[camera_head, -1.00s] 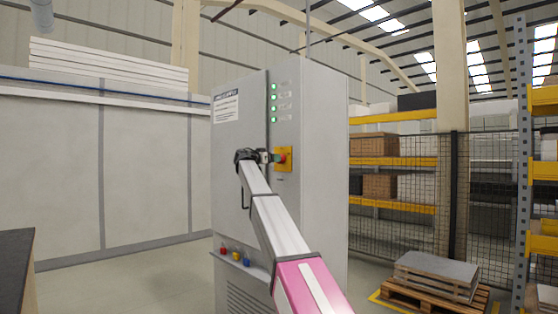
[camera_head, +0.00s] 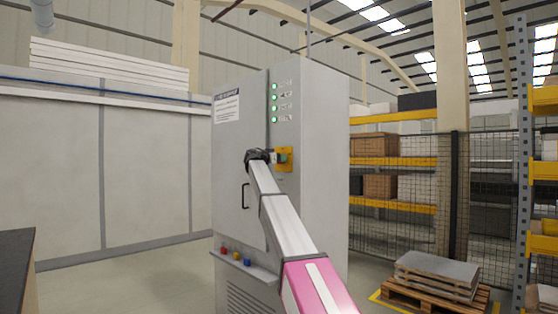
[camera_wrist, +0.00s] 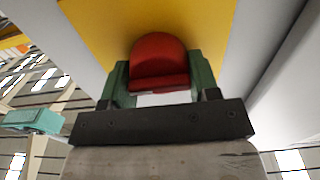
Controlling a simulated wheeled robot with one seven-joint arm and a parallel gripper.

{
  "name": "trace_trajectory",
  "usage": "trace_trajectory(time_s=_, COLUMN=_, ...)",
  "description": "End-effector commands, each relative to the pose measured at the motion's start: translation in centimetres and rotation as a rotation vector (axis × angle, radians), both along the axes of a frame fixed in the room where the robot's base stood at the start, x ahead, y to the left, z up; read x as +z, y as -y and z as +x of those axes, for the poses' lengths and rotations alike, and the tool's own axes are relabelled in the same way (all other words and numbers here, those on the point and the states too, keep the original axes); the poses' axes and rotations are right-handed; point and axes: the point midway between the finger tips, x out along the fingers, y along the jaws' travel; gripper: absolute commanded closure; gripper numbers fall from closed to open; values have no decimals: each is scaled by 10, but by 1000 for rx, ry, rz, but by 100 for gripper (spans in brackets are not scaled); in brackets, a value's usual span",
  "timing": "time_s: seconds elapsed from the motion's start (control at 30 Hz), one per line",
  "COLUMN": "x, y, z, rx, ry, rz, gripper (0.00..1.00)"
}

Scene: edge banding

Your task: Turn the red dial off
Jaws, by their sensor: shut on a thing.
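The red dial (camera_wrist: 160,62) sits on a yellow plate (camera_wrist: 102,28) in the wrist view. My gripper (camera_wrist: 158,85) has one green finger on each side of the dial and is shut on it. In the head view my gripper (camera_head: 279,157) is at the yellow plate (camera_head: 289,152) on the front of a grey cabinet (camera_head: 318,180), and the dial is mostly hidden behind it. Several green lamps (camera_head: 274,103) are lit above the plate.
A black door handle (camera_head: 244,196) is on the cabinet left of my arm. Red, yellow and blue buttons (camera_head: 235,253) stand on a low ledge. A pallet with boards (camera_head: 437,272) lies on the floor to the right, by a mesh fence (camera_head: 400,200).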

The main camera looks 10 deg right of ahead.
Motion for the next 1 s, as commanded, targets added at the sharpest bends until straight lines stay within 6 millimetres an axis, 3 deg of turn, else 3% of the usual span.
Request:
trace_trajectory(time_s=0.37, x=0, y=-1, z=1, rx=0, ry=-111, rz=-81, gripper=68)
trace_trajectory(time_s=1.0, x=-1, y=-2, z=3, rx=0, ry=-585, rz=-425, gripper=68)
